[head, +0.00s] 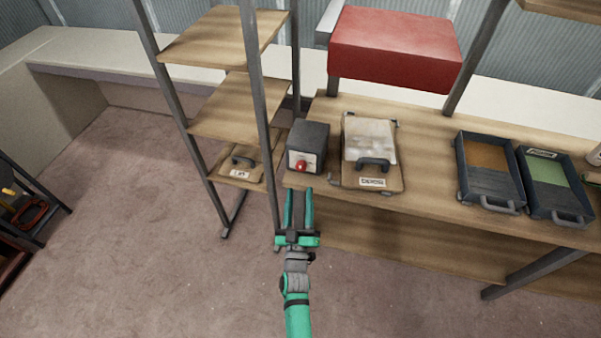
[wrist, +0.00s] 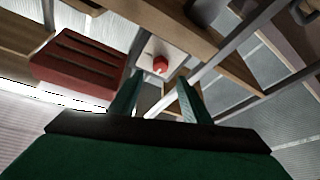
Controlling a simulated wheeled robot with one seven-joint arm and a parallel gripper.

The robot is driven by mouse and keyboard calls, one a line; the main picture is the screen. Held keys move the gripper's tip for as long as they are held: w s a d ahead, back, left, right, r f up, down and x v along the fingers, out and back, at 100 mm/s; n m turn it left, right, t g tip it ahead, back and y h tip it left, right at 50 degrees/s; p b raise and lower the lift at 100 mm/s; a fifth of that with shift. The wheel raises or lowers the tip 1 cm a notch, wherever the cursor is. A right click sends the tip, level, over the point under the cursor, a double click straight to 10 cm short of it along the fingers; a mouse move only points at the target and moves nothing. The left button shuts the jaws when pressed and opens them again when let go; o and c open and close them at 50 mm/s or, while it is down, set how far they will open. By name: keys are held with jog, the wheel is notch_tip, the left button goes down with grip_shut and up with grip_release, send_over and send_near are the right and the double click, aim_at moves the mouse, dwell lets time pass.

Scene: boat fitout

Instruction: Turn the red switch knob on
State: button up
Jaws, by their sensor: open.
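The red switch knob (head: 301,166) is on the pale front plate of a dark grey box (head: 309,141) on the wooden bench. It also shows in the wrist view as a small red knob (wrist: 160,64), seen between and beyond my fingers. My gripper (head: 299,191) is open and empty in front of the box, a little below the knob in the head view. In the wrist view both green fingers (wrist: 157,94) stand apart, and the knob is not between their tips. A gap shows between fingers and knob.
A shelf rack with a dark post (head: 258,110) stands just left of the box. A lidded case (head: 371,150) lies to its right, with dark trays (head: 489,170) further right. A red box (head: 394,45) is mounted above the bench. The floor in front is clear.

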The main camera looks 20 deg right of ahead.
aim_at(301, 169)
jog(key=x, duration=0.8)
jog(key=shift+w+d, duration=0.1)
jog(key=shift+c, duration=0.3)
jog(key=c, duration=1)
